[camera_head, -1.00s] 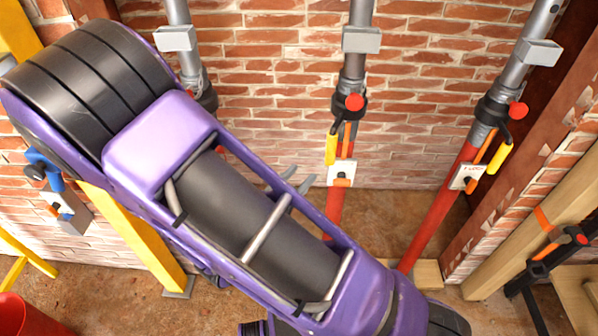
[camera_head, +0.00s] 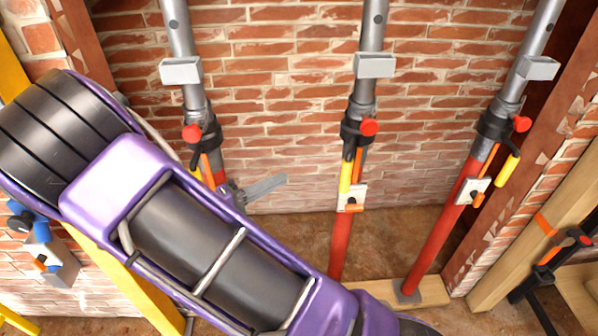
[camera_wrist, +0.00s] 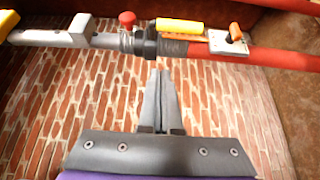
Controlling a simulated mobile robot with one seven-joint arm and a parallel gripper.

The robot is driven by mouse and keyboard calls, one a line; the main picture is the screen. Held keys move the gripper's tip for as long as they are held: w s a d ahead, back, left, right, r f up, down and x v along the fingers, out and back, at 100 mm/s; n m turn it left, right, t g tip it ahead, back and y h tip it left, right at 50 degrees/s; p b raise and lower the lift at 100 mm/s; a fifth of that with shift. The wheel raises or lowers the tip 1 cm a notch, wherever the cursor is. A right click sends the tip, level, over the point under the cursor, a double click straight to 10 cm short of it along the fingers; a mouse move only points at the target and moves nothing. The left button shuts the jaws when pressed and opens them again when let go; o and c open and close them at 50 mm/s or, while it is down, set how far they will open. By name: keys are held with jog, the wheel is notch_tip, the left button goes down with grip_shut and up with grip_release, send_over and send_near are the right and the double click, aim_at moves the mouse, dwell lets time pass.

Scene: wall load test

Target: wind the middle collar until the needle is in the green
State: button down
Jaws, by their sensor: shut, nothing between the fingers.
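The middle prop has a dark collar (camera_head: 357,128) with a red knob (camera_head: 369,127) and a yellow handle (camera_head: 346,177) hanging down. Below it a white gauge plate (camera_head: 351,196) with an orange part sits on the red tube (camera_head: 340,245). The needle and any green zone are too small to read. My gripper (camera_head: 284,179) is left of the middle prop, apart from it and pointing right. In the wrist view my gripper (camera_wrist: 160,72) is shut and empty, its tips just below a prop's dark collar (camera_wrist: 146,42), seemingly the middle one. Whether they touch is unclear.
A left prop (camera_head: 197,100) stands behind my arm, its lower part hidden. A right prop (camera_head: 440,235) leans, with its own red knob and yellow handle. A brick wall (camera_head: 280,110) is behind. Timber (camera_head: 540,230) with an orange-and-black clamp stands at the right.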

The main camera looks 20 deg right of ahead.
send_near(344, 167)
jog(key=w+d, duration=0.3)
jog(key=w, duration=0.3)
jog(key=shift+s+d+r, duration=0.1)
jog(key=shift+s+d, duration=0.45)
jog(key=shift+d, duration=0.25)
jog(key=shift+s+d, duration=0.55)
jog(key=shift+d, duration=0.25)
jog(key=shift+s+d+b, duration=0.3)
jog(key=shift+s+d, duration=0.4)
jog(key=shift+s, duration=0.2)
